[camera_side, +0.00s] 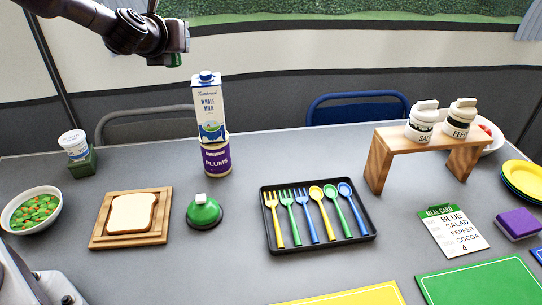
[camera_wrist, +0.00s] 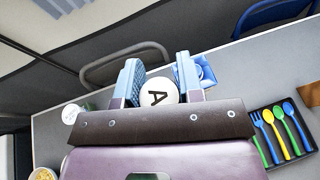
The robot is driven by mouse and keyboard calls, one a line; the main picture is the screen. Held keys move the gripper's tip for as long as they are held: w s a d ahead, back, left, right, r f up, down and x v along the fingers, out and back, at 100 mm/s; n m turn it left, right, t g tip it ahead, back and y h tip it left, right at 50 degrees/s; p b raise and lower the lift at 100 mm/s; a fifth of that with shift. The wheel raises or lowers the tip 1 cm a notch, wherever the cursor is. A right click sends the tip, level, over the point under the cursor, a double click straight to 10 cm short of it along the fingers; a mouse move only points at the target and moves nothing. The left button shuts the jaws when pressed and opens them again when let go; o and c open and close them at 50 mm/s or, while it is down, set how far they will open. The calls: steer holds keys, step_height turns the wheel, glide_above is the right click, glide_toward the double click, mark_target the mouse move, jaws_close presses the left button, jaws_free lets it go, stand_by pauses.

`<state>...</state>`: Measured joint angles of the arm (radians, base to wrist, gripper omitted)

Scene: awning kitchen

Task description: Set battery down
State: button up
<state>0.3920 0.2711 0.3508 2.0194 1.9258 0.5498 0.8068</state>
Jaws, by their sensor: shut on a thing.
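My gripper (camera_side: 176,42) is high at the upper left of the side view, above the table's far side and left of the milk carton. It is shut on the battery, whose round white end with a black letter A shows between the two fingers in the wrist view (camera_wrist: 158,91). A small green part of the battery (camera_side: 174,60) shows below the fingers in the side view. The rest of the battery is hidden by the fingers. It is held in the air, clear of the table (camera_side: 240,180).
A milk carton (camera_side: 209,108) stands on a plums can (camera_side: 216,158). A white jar (camera_side: 73,143) sits on a green block (camera_side: 82,165). A bread board (camera_side: 102,239), green bell-like object (camera_side: 204,213), cutlery tray (camera_side: 321,247) and wooden shelf (camera_side: 408,138) also occupy the table.

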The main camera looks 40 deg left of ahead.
steer(key=w+d+m+t+h, duration=0.2)
steer(key=d+m+h, duration=0.2)
steer(key=d, duration=0.7)
step_height(320, 180, down, 18)
steer(key=w+f, duration=0.3)
steer(key=w, duration=0.1)
steer(key=w+d+f, duration=0.1)
steer(key=w+f, duration=0.2)
steer(key=w, duration=0.2)
steer(key=w+f, duration=0.3)
steer(key=w, duration=0.1)
steer(key=shift+w+d+f, duration=0.15)
steer(key=shift+w+f, duration=0.1)
steer(key=shift+f, duration=0.05)
steer(key=shift+w+f, duration=0.15)
steer(key=shift+f, duration=0.8)
steer(key=shift+w+f, duration=0.1)
steer(key=shift+f, duration=0.8)
steer(key=shift+f, duration=0.15)
steer(key=o, duration=1)
steer(key=shift+g, duration=0.3)
steer(key=shift+c, duration=0.2)
